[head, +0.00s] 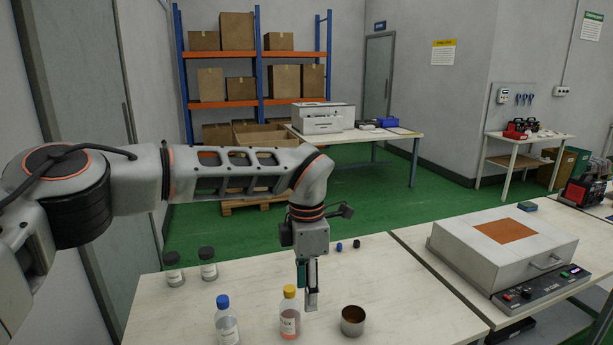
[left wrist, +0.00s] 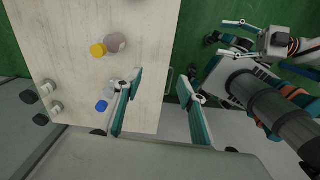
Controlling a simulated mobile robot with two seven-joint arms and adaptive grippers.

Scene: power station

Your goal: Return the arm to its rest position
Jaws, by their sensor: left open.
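My left arm (head: 235,172) reaches in from the left of the head view, stretched over the near table, its wrist bent down. My left gripper (head: 307,290) points down by the yellow-capped bottle (head: 290,318) and the metal cup (head: 353,321). In the left wrist view the left gripper (left wrist: 158,92) has its fingers wide apart, with nothing between them. My right gripper (left wrist: 238,38) shows at the upper right of that view, its fingers apart and empty. The right arm is not in the head view.
A blue-capped bottle (head: 227,325) and two dark-capped jars (head: 174,269) (head: 208,263) stand on the near table (head: 165,315). Small blue and black caps (head: 339,247) (head: 357,244) lie behind the gripper. A hotplate-like box (head: 500,250) sits right. Green floor (head: 390,205) lies beyond.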

